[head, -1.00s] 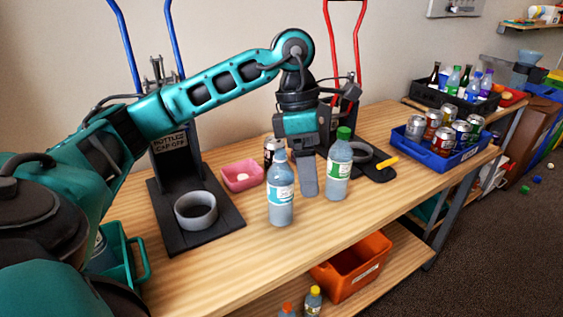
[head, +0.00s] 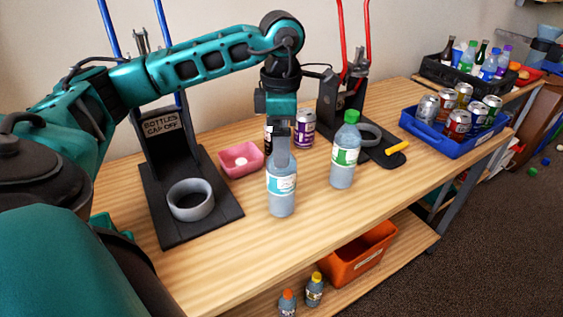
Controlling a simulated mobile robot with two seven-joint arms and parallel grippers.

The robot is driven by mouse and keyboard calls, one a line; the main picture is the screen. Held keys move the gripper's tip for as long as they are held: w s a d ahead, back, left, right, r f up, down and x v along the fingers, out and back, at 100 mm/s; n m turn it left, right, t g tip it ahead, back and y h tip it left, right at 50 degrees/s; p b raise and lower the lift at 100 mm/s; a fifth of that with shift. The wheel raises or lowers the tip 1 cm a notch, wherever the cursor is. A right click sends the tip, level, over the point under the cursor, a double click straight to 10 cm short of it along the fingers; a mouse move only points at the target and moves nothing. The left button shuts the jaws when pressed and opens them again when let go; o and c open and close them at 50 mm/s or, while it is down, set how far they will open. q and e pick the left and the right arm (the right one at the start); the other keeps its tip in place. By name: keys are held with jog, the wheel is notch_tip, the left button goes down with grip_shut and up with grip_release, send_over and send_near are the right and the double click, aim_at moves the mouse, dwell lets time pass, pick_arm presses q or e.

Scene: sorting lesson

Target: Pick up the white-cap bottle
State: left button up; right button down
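The bottle with the blue and white label (head: 282,194) stands upright on the wooden table in the head view. Its cap is hidden behind the fingers of my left gripper (head: 282,157). The gripper points straight down at the bottle's top, with a finger overlapping the neck. The fingers are seen edge-on, so I cannot tell whether they are apart or closed on it. A green-cap bottle (head: 345,155) stands to the right, apart from the gripper. My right gripper is not in view.
A pink dish (head: 241,172) and a "bottles cap off" stand with a grey ring (head: 190,200) are to the left. Cans (head: 304,128) stand behind. A red-handled stand and a blue crate of cans (head: 446,145) are to the right. The table front is clear.

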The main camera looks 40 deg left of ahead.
aim_at(281, 177)
pick_arm(q)
jog(key=shift+w+f, duration=0.1)
jog(key=shift+f, duration=2.65)
jog(key=shift+c, duration=0.4)
jog(key=c, duration=1)
